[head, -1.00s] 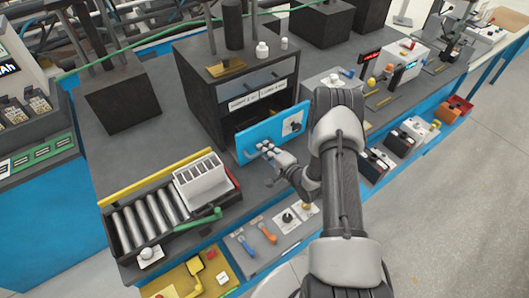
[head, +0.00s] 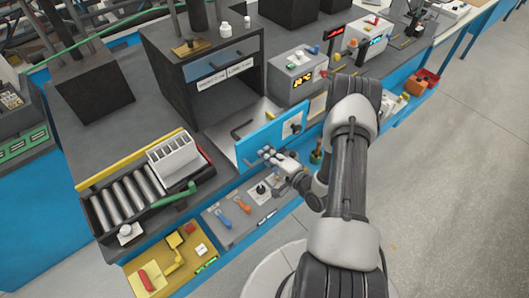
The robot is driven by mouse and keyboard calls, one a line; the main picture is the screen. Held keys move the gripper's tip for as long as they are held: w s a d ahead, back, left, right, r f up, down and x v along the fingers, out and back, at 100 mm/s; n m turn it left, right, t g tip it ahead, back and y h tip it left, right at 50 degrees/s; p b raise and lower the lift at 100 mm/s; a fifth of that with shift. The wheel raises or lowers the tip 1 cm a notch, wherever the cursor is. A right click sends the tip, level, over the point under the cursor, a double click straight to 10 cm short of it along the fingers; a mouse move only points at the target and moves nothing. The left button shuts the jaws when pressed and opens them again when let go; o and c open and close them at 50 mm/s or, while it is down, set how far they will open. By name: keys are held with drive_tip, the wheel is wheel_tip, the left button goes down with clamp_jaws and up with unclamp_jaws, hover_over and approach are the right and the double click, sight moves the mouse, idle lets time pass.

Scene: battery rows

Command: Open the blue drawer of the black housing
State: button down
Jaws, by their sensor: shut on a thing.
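The black housing (head: 172,87) stands on the dark grey bench, with a grey-blue upper front and two white labels. Its blue drawer (head: 253,147) is pulled out toward me. The drawer's pale inside and a dark bar in it show behind the blue front. My gripper (head: 267,156) is at the drawer's blue front and is shut on the drawer handle, which the fingers mostly hide.
A roller tray (head: 84,205) with a white slotted block (head: 174,157) lies left of the drawer. A grey box with a display (head: 292,76) stands right of the housing. A lower shelf with blue and orange levers (head: 242,204) lies below the drawer front. Grey floor is free at the right.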

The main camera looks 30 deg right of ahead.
drive_tip(key=c, duration=1.7)
unclamp_jaws()
drive_tip(key=shift+o, duration=0.2)
drive_tip(key=v, duration=1.2)
